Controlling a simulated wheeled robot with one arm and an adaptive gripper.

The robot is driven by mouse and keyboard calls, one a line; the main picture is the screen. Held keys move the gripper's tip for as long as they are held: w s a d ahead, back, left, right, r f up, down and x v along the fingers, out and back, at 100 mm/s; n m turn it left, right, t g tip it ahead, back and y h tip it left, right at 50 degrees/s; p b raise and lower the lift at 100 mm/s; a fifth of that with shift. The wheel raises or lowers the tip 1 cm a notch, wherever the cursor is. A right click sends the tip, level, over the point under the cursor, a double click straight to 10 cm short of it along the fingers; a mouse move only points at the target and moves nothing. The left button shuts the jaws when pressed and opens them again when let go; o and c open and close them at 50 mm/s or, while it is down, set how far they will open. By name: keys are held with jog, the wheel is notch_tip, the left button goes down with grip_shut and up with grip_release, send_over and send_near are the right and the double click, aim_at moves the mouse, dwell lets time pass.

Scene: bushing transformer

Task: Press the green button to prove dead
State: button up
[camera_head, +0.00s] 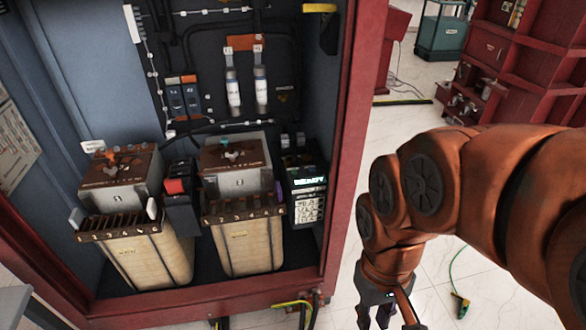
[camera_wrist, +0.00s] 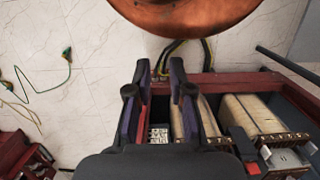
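I cannot make out a green button in either view. A small black device (camera_head: 306,188) with a green-lit display and pale keys stands at the right inside the open cabinet. Its pale keypad also shows between my fingers in the wrist view (camera_wrist: 158,133). My gripper (camera_head: 388,314) is outside the cabinet, to the right of its red frame and low in the head view, partly cut off by the picture's bottom edge. In the wrist view my gripper (camera_wrist: 160,72) has its two dark fingers apart, with nothing held between them.
The cabinet's red right post (camera_head: 350,140) stands between my arm and the device. Two cream transformer blocks (camera_head: 243,243) and a red button block (camera_head: 175,187) are inside. A green clip with a cable (camera_head: 460,305) lies on the white tiled floor. Red shelving (camera_head: 520,70) stands behind.

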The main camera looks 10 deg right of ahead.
grip_shut()
dwell(1.1)
